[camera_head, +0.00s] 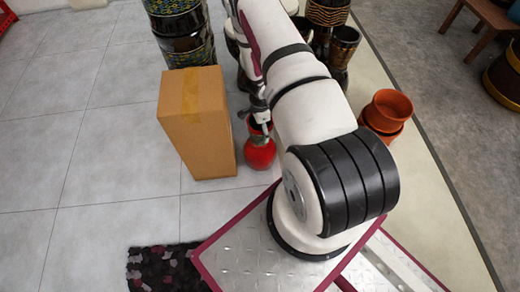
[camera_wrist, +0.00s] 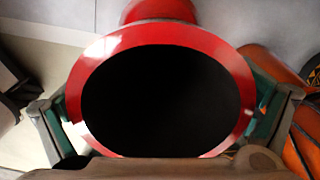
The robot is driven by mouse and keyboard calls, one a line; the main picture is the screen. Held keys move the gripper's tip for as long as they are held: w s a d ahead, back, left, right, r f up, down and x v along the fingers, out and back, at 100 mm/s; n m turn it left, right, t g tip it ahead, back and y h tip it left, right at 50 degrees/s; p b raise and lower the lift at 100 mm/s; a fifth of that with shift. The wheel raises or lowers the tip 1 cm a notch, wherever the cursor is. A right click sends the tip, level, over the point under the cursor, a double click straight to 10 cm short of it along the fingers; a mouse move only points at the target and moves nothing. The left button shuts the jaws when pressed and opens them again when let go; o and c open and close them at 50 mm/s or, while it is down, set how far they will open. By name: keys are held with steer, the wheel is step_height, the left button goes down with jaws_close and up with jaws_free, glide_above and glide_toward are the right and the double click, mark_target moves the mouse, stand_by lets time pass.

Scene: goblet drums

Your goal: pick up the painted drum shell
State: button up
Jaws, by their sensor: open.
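The painted drum shell (camera_head: 260,152) is glossy red and stands on the tiled floor, right of a cardboard box. In the wrist view its wide red rim (camera_wrist: 118,40) surrounds a dark open mouth, with more of the red body showing beyond the top edge. My gripper (camera_head: 259,118) is at the shell's upper part. In the wrist view my gripper (camera_wrist: 160,112) is open, one finger on each side of the rim. Both fingers are close to the rim; I cannot tell whether they touch it. The arm partly covers the area behind the shell.
The cardboard box (camera_head: 197,125) stands close on the left. Dark patterned drums (camera_head: 184,35) are behind it. Stacked terracotta pots (camera_head: 386,112) stand right of my arm. An orange patterned object (camera_wrist: 304,140) is near the right finger. Open floor (camera_head: 75,150) lies at the left.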

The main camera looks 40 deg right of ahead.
steer(key=shift+r, duration=0.1)
steer(key=c, duration=1.9)
steer(key=shift+c, duration=0.2)
steer(key=shift+r, duration=0.1)
